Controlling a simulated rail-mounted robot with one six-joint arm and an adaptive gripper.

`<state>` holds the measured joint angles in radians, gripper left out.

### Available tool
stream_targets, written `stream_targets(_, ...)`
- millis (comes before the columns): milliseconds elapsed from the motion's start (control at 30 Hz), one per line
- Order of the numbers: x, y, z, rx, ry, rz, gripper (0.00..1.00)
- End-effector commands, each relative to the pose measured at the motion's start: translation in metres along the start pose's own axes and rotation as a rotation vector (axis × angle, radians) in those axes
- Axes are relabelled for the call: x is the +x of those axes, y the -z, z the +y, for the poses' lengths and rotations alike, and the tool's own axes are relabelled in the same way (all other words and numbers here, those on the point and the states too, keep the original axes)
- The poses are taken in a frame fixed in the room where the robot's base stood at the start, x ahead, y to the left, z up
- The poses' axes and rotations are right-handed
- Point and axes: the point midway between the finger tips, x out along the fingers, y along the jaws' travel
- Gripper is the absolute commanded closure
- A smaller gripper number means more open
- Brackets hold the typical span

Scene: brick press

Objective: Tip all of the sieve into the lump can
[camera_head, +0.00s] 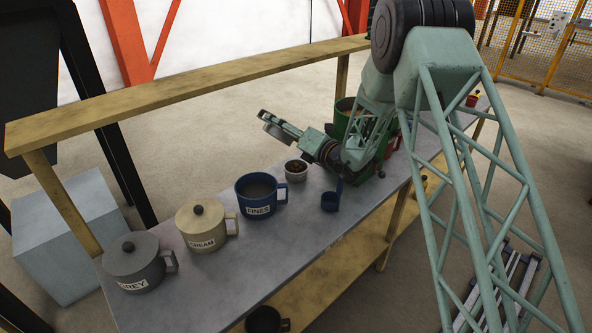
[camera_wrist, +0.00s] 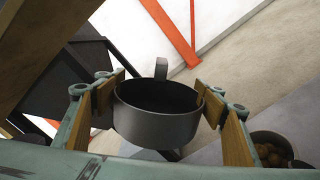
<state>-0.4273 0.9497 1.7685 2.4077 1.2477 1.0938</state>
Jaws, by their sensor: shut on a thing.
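My gripper (camera_wrist: 160,100) is shut on a dark grey round vessel, seemingly the sieve (camera_wrist: 156,128), with its wooden pads on either side of the rim. A tab handle stands up at its far side. Its inside is dark and I cannot see any contents.
On the bench (camera_head: 262,246) stand a blue FINES mug (camera_head: 258,192), a lidded cream can (camera_head: 203,226) and a lidded grey can (camera_head: 135,262). A small dark blue cup (camera_head: 330,201) is near the front edge. A green container (camera_head: 345,112) stands behind my arm. A wooden rail (camera_head: 190,90) runs along the back.

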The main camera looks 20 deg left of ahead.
Motion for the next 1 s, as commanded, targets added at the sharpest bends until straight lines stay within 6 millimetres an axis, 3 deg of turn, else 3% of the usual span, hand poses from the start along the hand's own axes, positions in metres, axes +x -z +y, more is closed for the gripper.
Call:
stream_targets(633,0.000,0.014,0.003,-0.166,-0.001,0.000,0.55)
stream_targets(1000,0.000,0.032,-0.010,-0.199,-0.001,0.000,0.55)
